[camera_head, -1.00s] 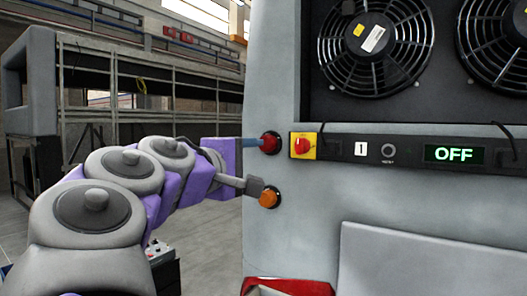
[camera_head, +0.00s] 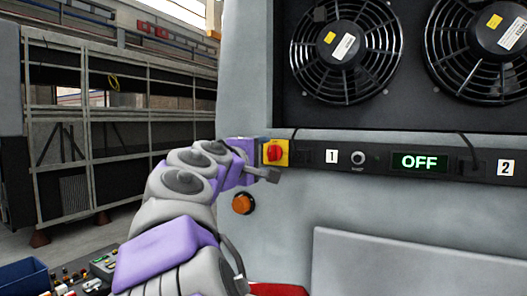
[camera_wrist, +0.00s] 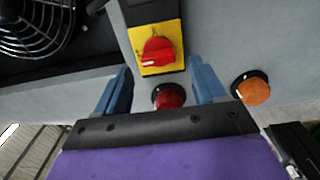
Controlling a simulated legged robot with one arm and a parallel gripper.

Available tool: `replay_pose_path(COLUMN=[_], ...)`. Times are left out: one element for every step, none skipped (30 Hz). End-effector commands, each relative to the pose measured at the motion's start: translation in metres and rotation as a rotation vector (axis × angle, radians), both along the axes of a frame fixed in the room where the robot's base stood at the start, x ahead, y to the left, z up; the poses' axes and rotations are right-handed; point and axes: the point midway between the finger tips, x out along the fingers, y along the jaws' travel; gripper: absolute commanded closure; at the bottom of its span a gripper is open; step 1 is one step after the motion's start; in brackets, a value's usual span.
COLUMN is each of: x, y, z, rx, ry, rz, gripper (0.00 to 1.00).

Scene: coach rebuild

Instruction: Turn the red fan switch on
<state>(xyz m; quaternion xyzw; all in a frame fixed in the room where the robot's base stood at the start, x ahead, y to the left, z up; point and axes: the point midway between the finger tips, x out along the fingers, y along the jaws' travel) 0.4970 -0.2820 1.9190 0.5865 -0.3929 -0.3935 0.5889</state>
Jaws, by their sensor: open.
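The red fan switch (camera_head: 273,153) is a red knob on a square yellow plate, at the left end of a black strip below the fans. The wrist view shows the knob (camera_wrist: 157,52) with a white mark near its left end. My gripper (camera_head: 264,158) is at the switch plate's left side in the head view. In the wrist view my gripper (camera_wrist: 160,76) is open, its two blue fingers spread with nothing between their tips. The knob lies just beyond the tips, between their lines. I cannot tell whether they touch the plate. A green display (camera_head: 420,162) reads OFF.
A red round lamp or button (camera_wrist: 168,97) sits on the panel between the fingers in the wrist view. An orange one (camera_head: 243,203) is below the switch. Two fans (camera_head: 345,48) are above. A blue bin (camera_head: 24,277) and a control box (camera_head: 103,265) stand lower left.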

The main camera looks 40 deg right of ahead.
Motion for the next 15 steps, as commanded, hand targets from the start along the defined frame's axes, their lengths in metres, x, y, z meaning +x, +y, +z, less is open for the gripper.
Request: replay_pose_path(x=[0.003, 0.004, 0.006, 0.006, 0.007, 0.008, 0.008, 0.008, 0.009, 0.009, 0.009, 0.009, 0.009, 0.009, 0.009], y=[-0.009, -0.012, -0.016, -0.018, -0.019, -0.021, -0.021, -0.021, -0.021, -0.022, -0.022, -0.021, -0.02, -0.02, -0.019], z=[0.0, 0.0, 0.001, 0.001, 0.001, 0.001, 0.001, 0.001, 0.002, 0.001, 0.001, 0.002, 0.002, 0.002, 0.002], rx=[0.002, 0.001, 0.001, 0.001, 0.0, 0.0, -0.001, -0.002, -0.002, -0.002, -0.003, -0.003, -0.004, -0.004, -0.004], ry=[0.002, 0.002, 0.001, 0.0, 0.0, 0.0, 0.0, -0.001, -0.001, -0.001, -0.001, -0.001, -0.002, -0.002, -0.001], rz=[-0.002, -0.002, -0.001, 0.0, 0.0, 0.0, 0.001, 0.001, 0.001, 0.001, 0.001, 0.001, 0.001, 0.001, 0.001], gripper=[0.3, 0.3, 0.3, 0.3, 0.3, 0.3, 0.3, 0.3, 0.3, 0.3, 0.3, 0.3, 0.3, 0.3, 0.3])
